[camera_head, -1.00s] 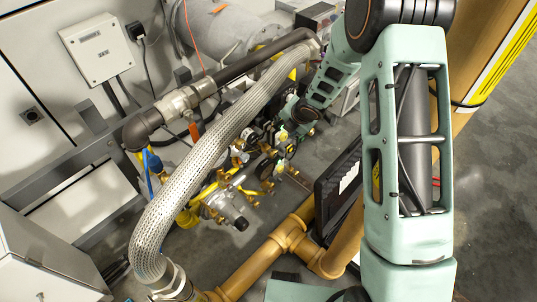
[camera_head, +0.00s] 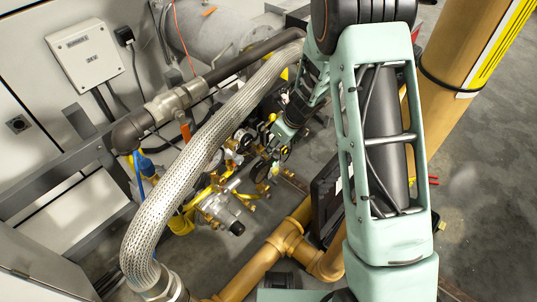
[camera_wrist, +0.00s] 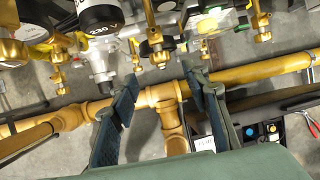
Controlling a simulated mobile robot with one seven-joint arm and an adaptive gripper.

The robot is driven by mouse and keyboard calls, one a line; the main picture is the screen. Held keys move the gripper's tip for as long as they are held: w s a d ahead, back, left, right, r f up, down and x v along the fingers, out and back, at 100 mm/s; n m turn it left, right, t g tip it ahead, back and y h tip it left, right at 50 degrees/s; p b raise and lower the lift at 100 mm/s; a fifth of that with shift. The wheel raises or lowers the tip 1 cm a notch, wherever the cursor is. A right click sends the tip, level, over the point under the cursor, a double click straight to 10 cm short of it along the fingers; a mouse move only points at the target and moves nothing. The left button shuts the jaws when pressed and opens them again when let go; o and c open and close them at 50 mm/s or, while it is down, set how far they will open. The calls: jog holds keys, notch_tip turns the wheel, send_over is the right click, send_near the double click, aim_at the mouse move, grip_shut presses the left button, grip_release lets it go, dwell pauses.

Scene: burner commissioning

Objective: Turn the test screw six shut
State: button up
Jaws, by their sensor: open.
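In the wrist view my gripper (camera_wrist: 160,86) is open and empty, with its two dark finger pads apart. Between and beyond the fingertips hangs a brass fitting with a small screw end (camera_wrist: 157,45). More small brass screw fittings show at the left (camera_wrist: 58,76) and upper right (camera_wrist: 262,22). No number is readable, so I cannot tell which is test screw six. No fingertip visibly touches a screw. In the head view the brass and yellow valve train (camera_head: 232,180) lies below my arm, which hides part of it.
A thick ochre pipe with a tee (camera_wrist: 160,97) runs behind the fingers. A braided hose (camera_head: 190,170) arches left of the valve train. A black case (camera_wrist: 262,135) and red-handled pliers (camera_wrist: 312,125) lie at the right. Bare floor (camera_head: 480,200) lies right in the head view.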

jog(key=b+x, duration=0.2)
jog(key=x, duration=0.7)
jog(key=shift+c, duration=0.5)
jog(key=c, duration=1.1)
